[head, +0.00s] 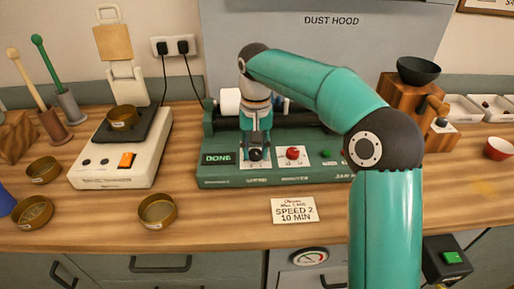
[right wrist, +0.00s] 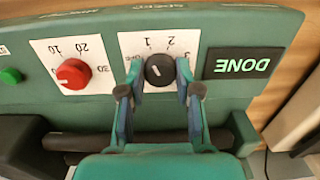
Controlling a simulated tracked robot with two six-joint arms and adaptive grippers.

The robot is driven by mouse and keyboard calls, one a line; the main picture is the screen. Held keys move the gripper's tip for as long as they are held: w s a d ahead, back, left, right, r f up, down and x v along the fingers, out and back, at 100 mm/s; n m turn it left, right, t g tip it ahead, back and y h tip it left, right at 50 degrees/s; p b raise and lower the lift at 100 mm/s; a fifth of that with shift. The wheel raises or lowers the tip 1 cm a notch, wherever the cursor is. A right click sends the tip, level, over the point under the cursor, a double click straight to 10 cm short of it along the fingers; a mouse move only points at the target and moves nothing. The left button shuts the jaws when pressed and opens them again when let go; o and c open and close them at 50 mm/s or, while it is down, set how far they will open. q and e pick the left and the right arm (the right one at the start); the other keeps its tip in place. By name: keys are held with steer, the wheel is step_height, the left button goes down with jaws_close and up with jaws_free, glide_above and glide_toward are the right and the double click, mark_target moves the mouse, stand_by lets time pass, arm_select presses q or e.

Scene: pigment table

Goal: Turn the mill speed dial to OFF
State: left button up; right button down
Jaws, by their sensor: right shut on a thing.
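The mill speed dial is a black knob on a white scale plate, seen in the right wrist view (right wrist: 160,70) and in the head view (head: 256,154). The wrist view shows it upside down, with numbers 1, 2 and 3 around it. A pale pointer mark shows on the knob, but I cannot tell exactly which mark it points to. My right gripper (right wrist: 160,88) comes down from above the mill, with one finger on each side of the knob, shut on it. It also shows in the head view (head: 256,148). My left gripper is out of view.
The green mill panel also carries a red timer dial (head: 292,153), a green button (head: 326,153) and a lit DONE display (head: 217,158). A card reading SPEED 2, 10 MIN (head: 294,210) lies in front.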

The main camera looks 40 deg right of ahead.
steer(key=shift+d, duration=0.1)
steer(key=shift+r+n+p, duration=0.1)
steer(key=shift+n+p, duration=0.2)
steer(key=shift+p, duration=0.1)
steer(key=n+p, duration=0.2)
steer(key=n, duration=0.1)
steer(key=shift+p, duration=0.35)
steer(key=n+p, duration=0.1)
steer(key=n, duration=0.2)
steer(key=shift+p, duration=0.35)
steer(key=shift+n+p, duration=0.4)
steer(key=shift+n, duration=0.7)
steer(key=c, duration=0.8)
jaws_free()
